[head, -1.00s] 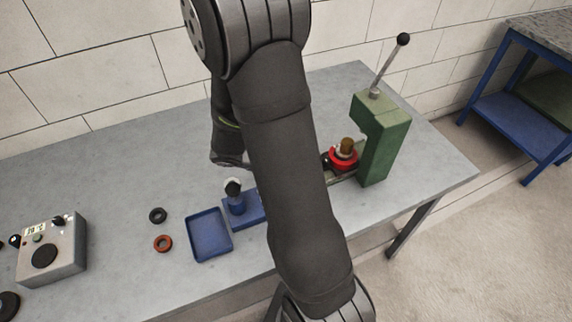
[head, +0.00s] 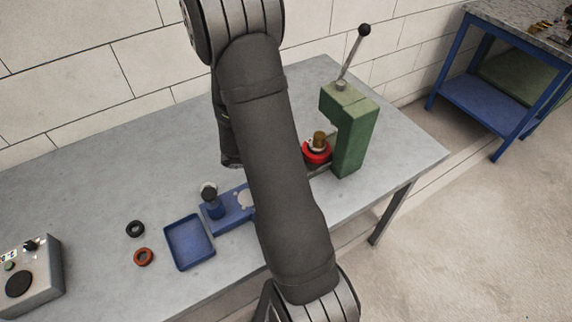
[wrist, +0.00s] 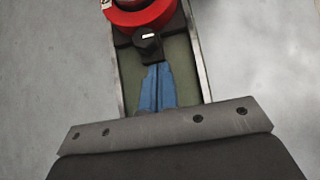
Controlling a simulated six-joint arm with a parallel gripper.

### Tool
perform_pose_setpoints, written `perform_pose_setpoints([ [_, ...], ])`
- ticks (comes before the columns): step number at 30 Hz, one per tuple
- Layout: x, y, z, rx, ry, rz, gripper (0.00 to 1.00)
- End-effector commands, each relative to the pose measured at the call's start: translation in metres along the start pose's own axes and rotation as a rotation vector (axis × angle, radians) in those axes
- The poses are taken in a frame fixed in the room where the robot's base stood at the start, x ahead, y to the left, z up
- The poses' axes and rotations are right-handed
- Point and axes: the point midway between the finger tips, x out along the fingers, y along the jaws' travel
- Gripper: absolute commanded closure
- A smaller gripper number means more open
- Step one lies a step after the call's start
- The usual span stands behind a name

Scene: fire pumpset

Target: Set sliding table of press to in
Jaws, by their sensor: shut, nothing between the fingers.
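The green press (head: 352,135) with its upright lever stands toward the right of the bench in the head view. A red ring-shaped part with a brass-coloured top (head: 318,150) sits at the press, left of its column. In the wrist view the red part (wrist: 140,14) rests on the dark sliding table (wrist: 180,24), between the pale rails of a green bed (wrist: 184,75). A black knob (wrist: 149,46) sticks out from the table toward me. My gripper (wrist: 157,68) is shut and empty, its blue fingers just short of or touching the knob; I cannot tell which. My arm hides it in the head view.
A blue tray (head: 189,242), a blue fixture (head: 232,212) with a dark-knobbed post, a black ring (head: 135,229) and an orange ring (head: 144,257) lie left of my arm. A grey control box (head: 30,278) is farther left. Bench room behind them is clear.

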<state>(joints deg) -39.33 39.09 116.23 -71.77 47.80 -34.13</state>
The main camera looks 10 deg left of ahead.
Motion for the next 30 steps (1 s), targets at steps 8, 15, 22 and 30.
perform_pose_setpoints([
  [8, 0.017, 0.0, 0.017, 0.003, 0.0, -0.002, 1.0],
  [15, 0.041, 0.0, 0.04, 0.001, 0.001, -0.002, 1.0],
  [22, 0.045, 0.0, 0.045, 0.0, -0.001, -0.001, 1.0],
  [30, 0.045, 0.0, 0.046, 0.001, -0.003, -0.002, 1.0],
])
